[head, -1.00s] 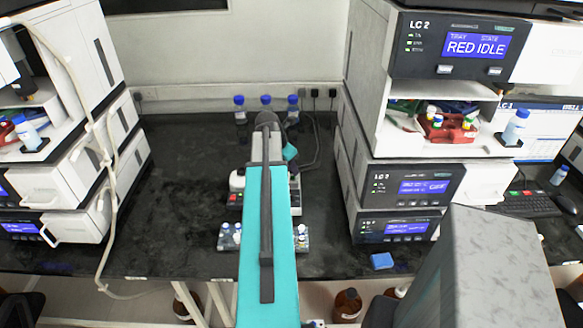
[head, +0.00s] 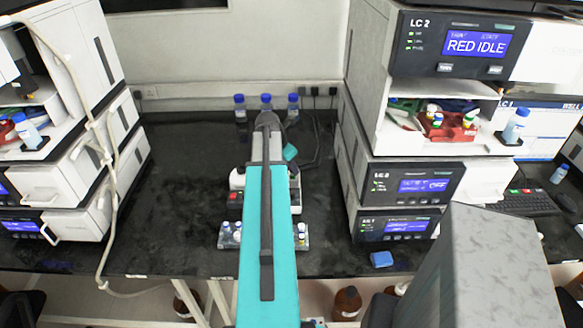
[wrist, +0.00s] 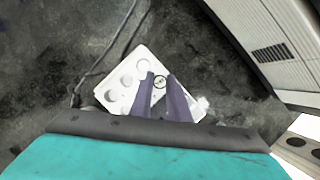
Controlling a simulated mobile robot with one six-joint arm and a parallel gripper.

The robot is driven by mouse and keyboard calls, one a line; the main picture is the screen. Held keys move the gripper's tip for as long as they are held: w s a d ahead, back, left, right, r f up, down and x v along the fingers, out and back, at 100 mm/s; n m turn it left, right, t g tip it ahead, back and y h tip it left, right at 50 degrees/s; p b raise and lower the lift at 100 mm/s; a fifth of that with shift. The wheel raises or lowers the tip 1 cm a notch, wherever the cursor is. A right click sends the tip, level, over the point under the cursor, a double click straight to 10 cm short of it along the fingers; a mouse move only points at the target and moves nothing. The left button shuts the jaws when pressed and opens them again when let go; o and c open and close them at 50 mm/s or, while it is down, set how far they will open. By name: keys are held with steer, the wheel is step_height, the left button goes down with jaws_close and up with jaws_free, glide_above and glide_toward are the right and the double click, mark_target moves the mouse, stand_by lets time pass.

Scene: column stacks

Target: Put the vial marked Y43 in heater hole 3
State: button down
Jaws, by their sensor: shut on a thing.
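In the wrist view my gripper (wrist: 162,88) is shut on a vial (wrist: 160,81), seen end-on between the fingertips. Its round top shows a pale face with a dark ring; the marking on it is too small to read. The white heater (wrist: 104,88) lies beneath the fingers, with several round holes showing on its left side. The fingers cover part of it, and I cannot tell whether the vial is in a hole or above it. In the head view the heater (head: 237,179) is mostly hidden behind my teal arm.
A rack (head: 225,243) with small vials stands at the bench's front, partly behind my arm. Blue-capped bottles (head: 240,108) stand at the back. Instrument stacks rise on the left (head: 75,150) and right (head: 410,185). The dark bench left of my arm is clear.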

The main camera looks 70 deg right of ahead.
steer(key=shift+f, duration=0.7)
stand_by(0.3)
steer(key=c, duration=1.3)
jaws_free()
steer(key=shift+r, duration=0.15)
steer(key=shift+r+p, duration=2.35)
steer(key=shift+r, duration=0.55)
